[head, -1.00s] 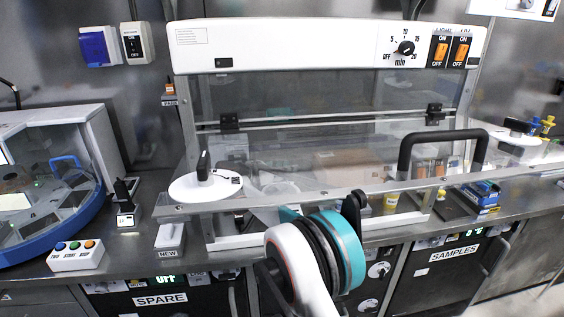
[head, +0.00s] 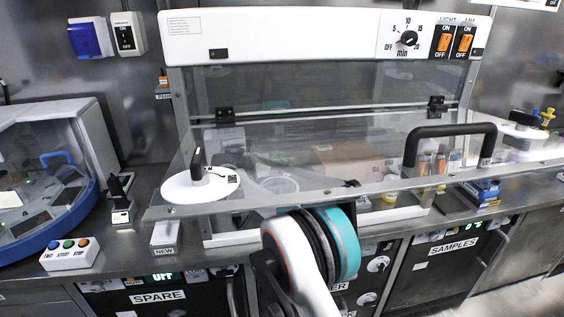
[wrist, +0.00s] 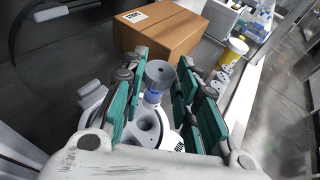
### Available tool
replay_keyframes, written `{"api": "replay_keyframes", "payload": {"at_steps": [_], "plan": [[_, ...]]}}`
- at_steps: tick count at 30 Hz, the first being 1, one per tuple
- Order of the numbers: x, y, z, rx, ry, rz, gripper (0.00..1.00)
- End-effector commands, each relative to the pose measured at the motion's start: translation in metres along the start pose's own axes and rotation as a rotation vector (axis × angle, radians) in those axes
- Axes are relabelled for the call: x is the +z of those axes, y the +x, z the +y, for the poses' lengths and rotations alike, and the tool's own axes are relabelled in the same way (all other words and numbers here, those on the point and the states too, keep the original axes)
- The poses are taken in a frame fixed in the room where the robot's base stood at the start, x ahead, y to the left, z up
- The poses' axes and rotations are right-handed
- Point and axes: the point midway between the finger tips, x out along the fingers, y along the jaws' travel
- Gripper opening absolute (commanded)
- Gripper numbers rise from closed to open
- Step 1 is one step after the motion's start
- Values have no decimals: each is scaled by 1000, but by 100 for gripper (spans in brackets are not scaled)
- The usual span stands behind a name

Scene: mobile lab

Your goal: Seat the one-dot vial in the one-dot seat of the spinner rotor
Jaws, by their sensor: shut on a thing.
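In the wrist view a vial (wrist: 158,74) with a grey cap and a blue-marked body stands between the teal finger pads of my gripper (wrist: 157,97). The gripper is shut on it. Its dot mark is too small to read. Just below and in front of it is a white rotor-like part (wrist: 147,136) with round openings, partly hidden by the fingers and wrist. I cannot tell whether the vial's lower end is inside an opening, and no seat dots can be read. In the head view my gripper is hidden behind my arm and the hood's front.
A clear hood sash (head: 330,185) with a black handle (head: 450,133) spans above my arm. A white disc with a black knob (head: 198,184) is at the left.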

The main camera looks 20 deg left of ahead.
Motion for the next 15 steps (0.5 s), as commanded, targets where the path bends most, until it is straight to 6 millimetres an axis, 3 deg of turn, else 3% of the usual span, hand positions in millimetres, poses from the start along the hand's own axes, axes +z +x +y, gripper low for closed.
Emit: {"api": "replay_keyframes", "payload": {"at_steps": [15], "plan": [[-42,13,0,0,0,0,10]]}}
